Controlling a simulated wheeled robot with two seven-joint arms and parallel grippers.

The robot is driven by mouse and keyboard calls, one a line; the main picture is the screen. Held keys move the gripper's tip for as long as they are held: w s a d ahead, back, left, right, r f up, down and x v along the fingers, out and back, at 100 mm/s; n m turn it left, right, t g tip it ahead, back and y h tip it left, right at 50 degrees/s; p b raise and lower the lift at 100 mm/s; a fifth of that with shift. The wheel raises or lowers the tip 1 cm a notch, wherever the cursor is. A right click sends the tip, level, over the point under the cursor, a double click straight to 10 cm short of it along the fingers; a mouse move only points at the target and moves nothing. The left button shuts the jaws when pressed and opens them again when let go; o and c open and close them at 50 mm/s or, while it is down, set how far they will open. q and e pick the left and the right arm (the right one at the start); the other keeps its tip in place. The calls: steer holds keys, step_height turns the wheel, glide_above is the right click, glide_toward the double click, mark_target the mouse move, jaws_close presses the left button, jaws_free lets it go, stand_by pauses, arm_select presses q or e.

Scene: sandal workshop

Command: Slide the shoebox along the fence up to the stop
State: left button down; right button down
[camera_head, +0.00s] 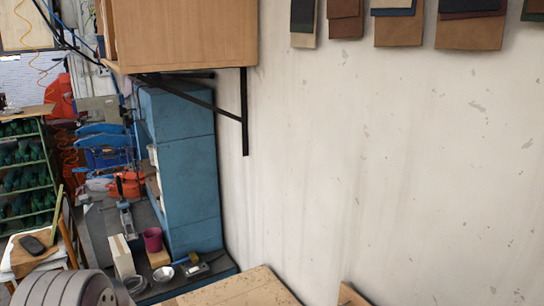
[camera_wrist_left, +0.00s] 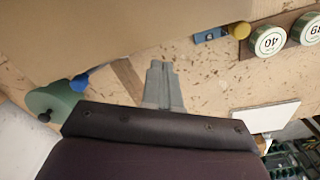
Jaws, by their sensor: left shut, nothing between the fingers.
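My left gripper (camera_wrist_left: 160,68) shows in the left wrist view with its grey fingers together and nothing between them, over a speckled worktop (camera_wrist_left: 205,85). A large plain tan surface (camera_wrist_left: 130,25) fills the top left of that view beyond the fingertips; it looks like the side of the shoebox, but only part shows. A gap to the fingertips seems to remain, though contact is hard to judge. A short brown wooden strip (camera_wrist_left: 127,76) lies left of the fingers; I cannot tell whether it belongs to the fence or stop. The head view shows neither gripper nor the shoebox.
In the left wrist view, a green round piece (camera_wrist_left: 50,100) is at left, a blue piece with a yellow knob (camera_wrist_left: 240,30) and labelled tins (camera_wrist_left: 270,40) at upper right, a white slab (camera_wrist_left: 265,117) at right. The head view shows a wall (camera_head: 390,160) and blue cabinet (camera_head: 188,170).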

arm_select(q)
steer(key=shift+f, duration=0.1)
stand_by(0.5)
step_height(320, 180, down, 3)
steer(key=shift+f+b, duration=0.1)
steer(key=shift+b, duration=0.95)
steer(key=shift+s+d, duration=0.4)
steer(key=shift+s, duration=0.3)
steer(key=shift+w, duration=0.1)
step_height(320, 180, up, 8)
steer(key=p, duration=0.7)
steer(key=shift+w+a, duration=0.3)
steer(key=shift+w, duration=0.1)
